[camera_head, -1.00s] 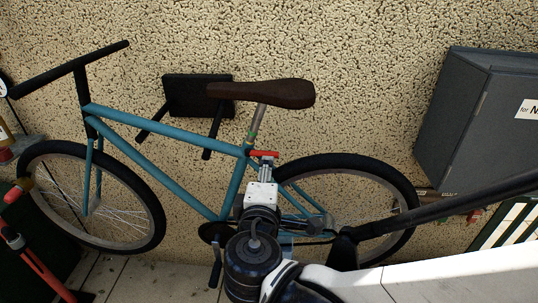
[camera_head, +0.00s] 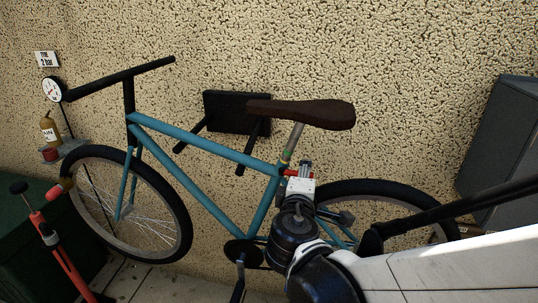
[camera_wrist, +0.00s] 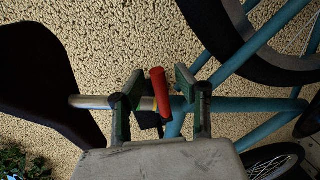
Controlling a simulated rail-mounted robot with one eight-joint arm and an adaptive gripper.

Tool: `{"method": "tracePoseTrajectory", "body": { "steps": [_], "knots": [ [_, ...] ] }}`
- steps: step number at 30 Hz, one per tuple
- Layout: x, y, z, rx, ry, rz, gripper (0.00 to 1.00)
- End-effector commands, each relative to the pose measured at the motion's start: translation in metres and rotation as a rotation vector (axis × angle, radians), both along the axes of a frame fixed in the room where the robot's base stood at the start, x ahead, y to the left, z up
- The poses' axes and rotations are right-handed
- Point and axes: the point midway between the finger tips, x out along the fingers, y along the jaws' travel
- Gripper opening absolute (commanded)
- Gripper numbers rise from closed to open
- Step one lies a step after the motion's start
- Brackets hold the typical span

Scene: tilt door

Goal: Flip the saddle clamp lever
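The red saddle clamp lever (camera_head: 291,173) sits at the top of the teal bike frame (camera_head: 203,144), just below the dark brown saddle (camera_head: 305,112) and its silver seat post (camera_head: 292,143). In the wrist view the red lever (camera_wrist: 159,90) stands between the two fingers of my gripper (camera_wrist: 160,104). The fingers are apart, one on each side of the lever, with gaps visible. The seat post (camera_wrist: 90,101) and saddle (camera_wrist: 38,70) show at the left there. In the head view my gripper (camera_head: 303,170) is at the clamp, and its body partly hides the area.
The rough wall stands close behind the bike. A black wall bracket (camera_head: 235,112) is behind the saddle. A grey cabinet (camera_head: 500,150) is at the right. A red pump (camera_head: 58,255) and a green box (camera_head: 25,235) stand at the left, below a gauge (camera_head: 53,89).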

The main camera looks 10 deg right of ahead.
Motion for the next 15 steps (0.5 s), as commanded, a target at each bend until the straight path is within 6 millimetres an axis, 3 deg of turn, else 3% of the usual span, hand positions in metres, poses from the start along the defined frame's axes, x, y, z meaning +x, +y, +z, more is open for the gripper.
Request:
{"method": "tracePoseTrajectory", "body": {
  "steps": [4,11,15],
  "knots": [
    [-0.0002,0.0001,0.0000,0.000,0.000,0.000,0.30],
    [-0.0002,0.0002,0.0000,0.000,0.000,0.000,0.00],
    [-0.0002,0.0002,0.0000,0.000,0.000,0.000,0.00]
  ]
}}
